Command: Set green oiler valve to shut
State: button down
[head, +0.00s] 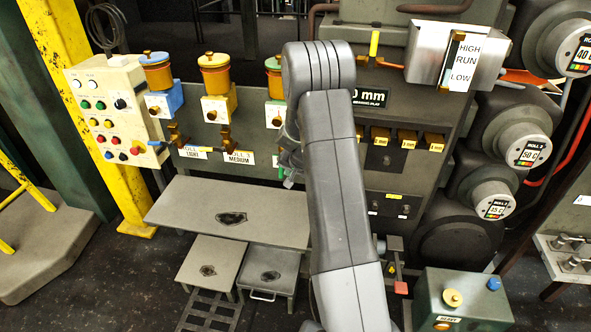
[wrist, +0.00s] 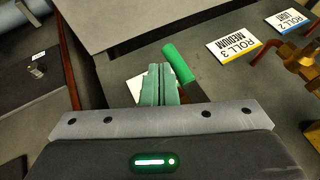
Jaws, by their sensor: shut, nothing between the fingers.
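The green oiler (head: 273,63) is the right one of three oilers on the machine front, partly hidden behind my arm. Its green valve handle (wrist: 178,62) shows in the wrist view as a green cylinder on a dark stem, slanting just right of my fingertips. My gripper (wrist: 160,72) is shut and empty, its two pale green fingers pressed together. The fingers are close beside the handle; I cannot tell whether they touch it. In the head view my gripper (head: 289,166) is mostly hidden by my arm, below the green oiler. The valve body is hidden in the wrist view.
A yellow oiler (head: 214,75) and a blue oiler (head: 162,101) stand to the left. The labels Roll 3 Medium (wrist: 234,43) and Roll 2 Light (wrist: 287,21) lie near brass valve parts (wrist: 300,62). A grey bench top (head: 190,205) lies below.

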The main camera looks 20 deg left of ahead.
jog(key=shift+a+f+b, duration=0.15)
jog(key=shift+f+b, duration=0.1)
jog(key=shift+b, duration=0.9)
jog(key=shift+r+b, duration=0.1)
jog(key=shift+b, duration=0.2)
